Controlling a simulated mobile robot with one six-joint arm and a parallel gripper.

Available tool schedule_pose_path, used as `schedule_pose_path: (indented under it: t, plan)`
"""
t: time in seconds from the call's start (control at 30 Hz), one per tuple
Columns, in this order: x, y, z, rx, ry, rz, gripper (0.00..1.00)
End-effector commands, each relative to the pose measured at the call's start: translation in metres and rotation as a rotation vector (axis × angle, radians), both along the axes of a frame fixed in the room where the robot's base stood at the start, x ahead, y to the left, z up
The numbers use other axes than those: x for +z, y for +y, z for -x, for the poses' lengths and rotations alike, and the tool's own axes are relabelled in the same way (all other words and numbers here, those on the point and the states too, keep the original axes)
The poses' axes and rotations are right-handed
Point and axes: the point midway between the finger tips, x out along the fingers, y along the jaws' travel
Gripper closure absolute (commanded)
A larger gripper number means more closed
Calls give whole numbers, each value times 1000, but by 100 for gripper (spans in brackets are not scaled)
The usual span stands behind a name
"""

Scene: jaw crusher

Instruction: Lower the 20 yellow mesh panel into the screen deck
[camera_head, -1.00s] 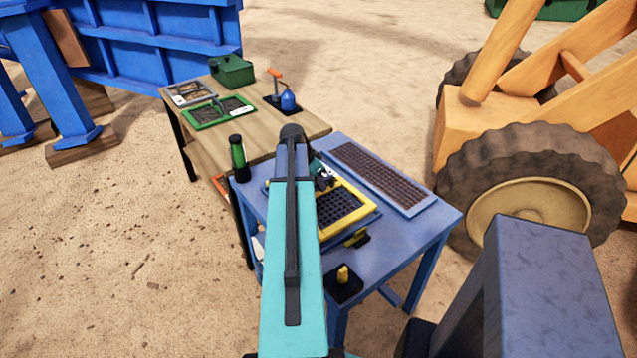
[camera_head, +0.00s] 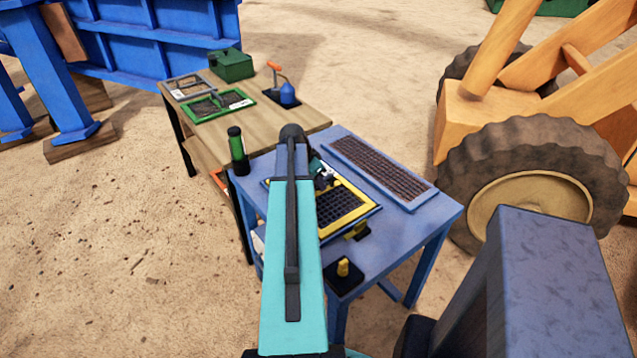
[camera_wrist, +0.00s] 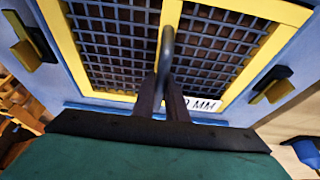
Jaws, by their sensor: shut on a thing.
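The yellow mesh panel (camera_head: 362,199) is at the blue screen deck (camera_head: 376,216) on the blue table, partly hidden by my arm. In the wrist view, the panel's yellow frame (camera_wrist: 62,42) surrounds dark mesh, with a white label (camera_wrist: 203,104) ending in "MM", partly hidden. My gripper (camera_head: 323,180) is over the panel. In the wrist view, my gripper (camera_wrist: 162,105) is shut on the panel's grey bar handle (camera_wrist: 167,45). Blue deck edging lies around the yellow frame. I cannot tell whether the panel rests fully in the deck.
Yellow-and-black clamps flank the deck, left (camera_wrist: 25,45) and right (camera_wrist: 272,86). A yellow knob on a black pad (camera_head: 343,277) is at the front. A blue-framed mesh (camera_head: 380,172) lies behind. The wooden table holds a green-framed panel (camera_head: 193,109) and green box (camera_head: 232,66).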

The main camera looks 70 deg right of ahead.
Motion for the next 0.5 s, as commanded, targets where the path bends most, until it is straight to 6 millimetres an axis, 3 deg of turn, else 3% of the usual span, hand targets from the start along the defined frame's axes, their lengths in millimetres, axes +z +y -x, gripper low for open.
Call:
schedule_pose_path:
  t: [0.17, 0.2, 0.3, 0.5]
  plan:
    - [2, -1, 0, 0, 1, 3, 100]
    - [2, -1, 0, 0, 1, 3, 81]
    - [1, -1, 0, 0, 0, 2, 66]
    - [1, 0, 0, 0, 1, 1, 66]
